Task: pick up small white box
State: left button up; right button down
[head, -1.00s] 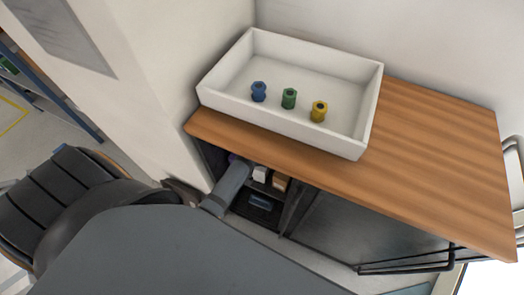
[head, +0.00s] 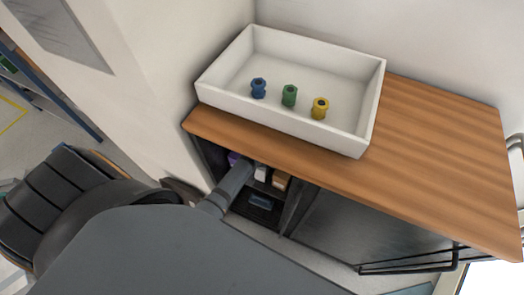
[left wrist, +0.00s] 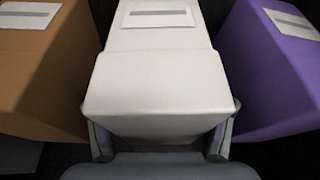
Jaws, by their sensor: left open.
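The small white box (left wrist: 150,85) stands in the middle of the left wrist view, with a pale label on top. It also shows, partly hidden, in the head view (head: 261,173) inside the open cabinet. My left gripper (left wrist: 160,138) is open, with one finger on each side of the box's near end. I cannot tell whether the fingers touch it. In the head view my left arm reaches into the cabinet opening and its fingertips are hard to make out. My right gripper is not in view.
A brown box (left wrist: 38,75) and a purple box (left wrist: 270,75) flank the white box closely. A blue item (head: 260,201) lies lower in the cabinet (head: 350,225). Above, a wooden top (head: 430,140) bears a white tray (head: 270,120) holding blue, green and yellow fittings.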

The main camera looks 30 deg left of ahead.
pick_arm(q)
jog(key=c, duration=0.9)
jog(key=shift+r, duration=0.15)
